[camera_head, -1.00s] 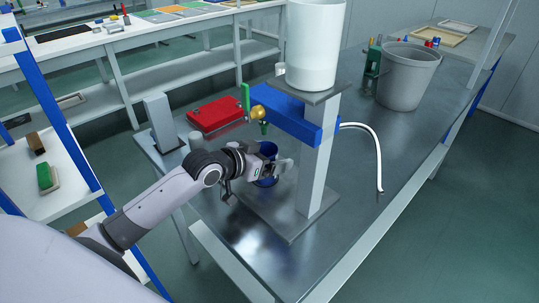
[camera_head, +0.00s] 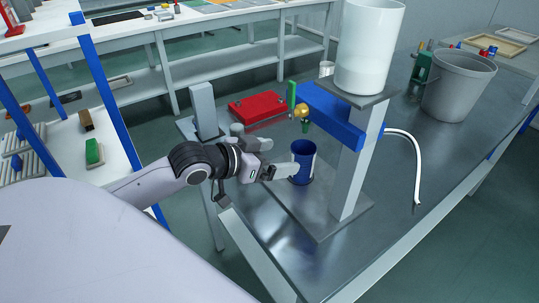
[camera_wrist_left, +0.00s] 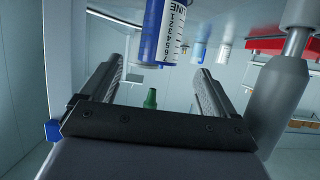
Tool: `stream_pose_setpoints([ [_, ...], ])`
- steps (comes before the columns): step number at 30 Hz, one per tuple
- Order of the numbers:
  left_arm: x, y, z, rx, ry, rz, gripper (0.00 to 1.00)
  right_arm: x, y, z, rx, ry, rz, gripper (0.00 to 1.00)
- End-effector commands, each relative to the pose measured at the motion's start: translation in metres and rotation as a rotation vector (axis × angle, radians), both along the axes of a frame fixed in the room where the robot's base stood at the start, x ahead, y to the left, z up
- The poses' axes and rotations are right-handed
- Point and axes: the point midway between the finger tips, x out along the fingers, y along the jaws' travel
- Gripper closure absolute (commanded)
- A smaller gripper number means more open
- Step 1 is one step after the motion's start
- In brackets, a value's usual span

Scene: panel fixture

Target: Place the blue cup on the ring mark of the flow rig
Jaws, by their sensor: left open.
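The blue cup (camera_head: 303,163) stands upright on the base plate of the flow rig (camera_head: 343,175), below the small green-tipped brass valve (camera_head: 303,112). In the left wrist view the cup (camera_wrist_left: 163,32) shows a white scale with numbers. My left gripper (camera_head: 277,161) is open at the cup's left side. In the wrist view its two fingers (camera_wrist_left: 160,68) are spread wide and the cup is beyond them, apart from the fingers. The ring mark cannot be made out; the cup and gripper may cover it. My right gripper is not in view.
A white tank (camera_head: 368,50) sits on top of the rig. A red block (camera_head: 257,106) and a grey post (camera_head: 204,110) stand behind my gripper. A grey bucket (camera_head: 457,88) and white hose (camera_head: 416,165) are to the right. The front tabletop is bare.

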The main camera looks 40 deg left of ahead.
Motion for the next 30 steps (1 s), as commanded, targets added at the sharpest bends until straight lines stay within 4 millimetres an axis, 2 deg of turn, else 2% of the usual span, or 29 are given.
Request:
stream_pose_setpoints([
  [8, -0.0126, 0.0037, 0.0059, 0.0, 0.0, -0.001, 0.1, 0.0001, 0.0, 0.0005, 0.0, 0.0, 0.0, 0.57],
  [30, -0.0127, 0.0038, 0.006, 0.0, 0.0, -0.001, 0.1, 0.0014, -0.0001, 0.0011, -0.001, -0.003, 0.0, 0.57],
])
